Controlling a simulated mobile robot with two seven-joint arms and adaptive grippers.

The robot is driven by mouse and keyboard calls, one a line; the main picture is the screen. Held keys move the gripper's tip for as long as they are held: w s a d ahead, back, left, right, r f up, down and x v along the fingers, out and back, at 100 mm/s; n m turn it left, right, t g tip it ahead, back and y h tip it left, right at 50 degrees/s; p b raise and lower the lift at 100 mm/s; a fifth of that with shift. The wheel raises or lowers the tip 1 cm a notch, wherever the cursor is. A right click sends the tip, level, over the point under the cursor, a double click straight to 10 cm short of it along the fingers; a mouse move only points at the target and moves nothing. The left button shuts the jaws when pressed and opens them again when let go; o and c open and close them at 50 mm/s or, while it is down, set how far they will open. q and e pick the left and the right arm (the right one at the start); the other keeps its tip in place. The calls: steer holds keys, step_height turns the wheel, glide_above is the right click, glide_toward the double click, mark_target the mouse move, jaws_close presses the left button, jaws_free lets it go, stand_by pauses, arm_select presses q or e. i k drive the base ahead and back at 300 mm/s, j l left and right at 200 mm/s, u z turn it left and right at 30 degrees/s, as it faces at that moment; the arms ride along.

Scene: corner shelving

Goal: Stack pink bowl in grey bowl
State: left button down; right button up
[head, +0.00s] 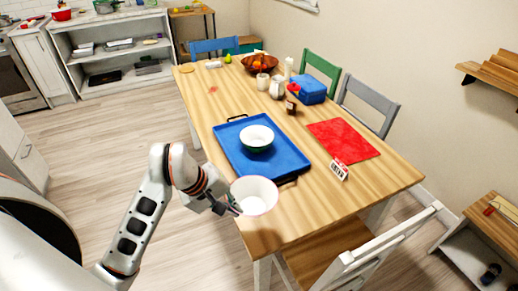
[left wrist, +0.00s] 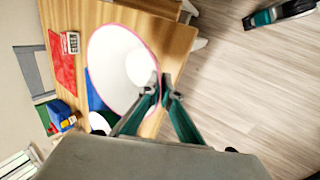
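The pink-rimmed white bowl (head: 256,194) is at the near left edge of the table, in front of the blue tray. My left gripper (head: 234,207) is at its left rim. In the left wrist view the pink bowl (left wrist: 118,60) shows its white inside, with the rim between the fingers of my left gripper (left wrist: 161,88), one inside and one outside. The other bowl (head: 257,138), white inside and dark green outside, stands upright on the blue tray (head: 232,157); no plainly grey bowl shows. It is partly hidden in the left wrist view (left wrist: 98,122). My right gripper is not in view.
A red mat (head: 342,140) and a small white block-like item (head: 339,170) lie right of the tray. A blue box (head: 310,89), jars and a fruit bowl (head: 259,64) stand farther back. Chairs surround the table. The tray has bare room around its bowl.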

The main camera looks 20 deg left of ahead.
mark_target(257, 145)
steer(key=k+j+z, duration=0.2)
steer(key=j, duration=0.2)
steer(key=j+z, duration=0.2)
steer(key=j, duration=0.2)
steer(key=k+j+z, duration=0.2)
steer(key=j, duration=0.2)
steer(key=j+z, duration=0.2)
steer(key=j, duration=0.2)
steer(key=j+z, duration=0.35)
steer(key=j, duration=0.45)
steer(key=k+j+z, duration=0.1)
steer(key=j+z, duration=0.25)
steer(key=j, duration=0.45)
steer(key=j+z, duration=0.2)
steer(key=j, duration=0.35)
steer(key=j+z, duration=0.25)
steer(key=j, duration=0.3)
steer(key=k+j+z, duration=0.2)
steer(key=j, duration=0.35)
steer(key=i, duration=0.1)
